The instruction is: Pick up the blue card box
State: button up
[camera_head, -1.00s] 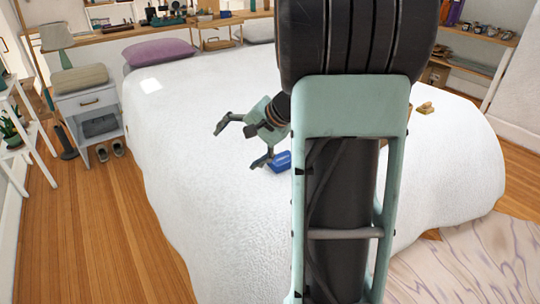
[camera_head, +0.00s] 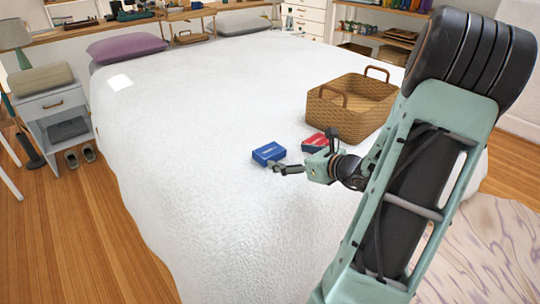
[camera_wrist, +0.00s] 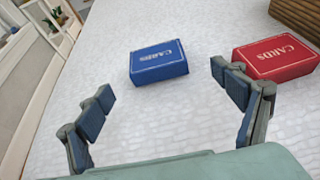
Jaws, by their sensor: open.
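The blue card box (camera_head: 268,153) lies flat on the white bed (camera_head: 200,180), its top lettered "CARDS". In the wrist view the blue card box (camera_wrist: 158,62) sits ahead of the fingertips, roughly between their lines and nearer the top of the picture. My gripper (camera_head: 305,154) is open and empty, just right of the blue box in the head view. Its two fingers are spread wide in the wrist view (camera_wrist: 165,86). No contact with the box shows in the wrist view.
A red card box (camera_head: 316,142) lies right of the blue one, close to my right finger in the wrist view (camera_wrist: 277,58). A wicker basket (camera_head: 345,112) with handles stands behind it.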

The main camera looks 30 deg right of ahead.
aim_at(270, 150)
jog(key=b+x, duration=0.1)
jog(key=x, duration=0.3)
jog(key=shift+w+a+f, duration=0.1)
jog(key=shift+w+f, duration=0.05)
jog(key=shift+w, duration=0.05)
jog(key=b+x, duration=0.1)
jog(key=x, duration=0.1)
jog(key=b+x, duration=0.1)
jog(key=x, duration=0.2)
jog(key=shift+w+a, duration=0.2)
jog(key=shift+r, duration=0.2)
jog(key=c, duration=1.2)
jog(key=shift+c, duration=0.8)
jog(key=shift+r, duration=0.15)
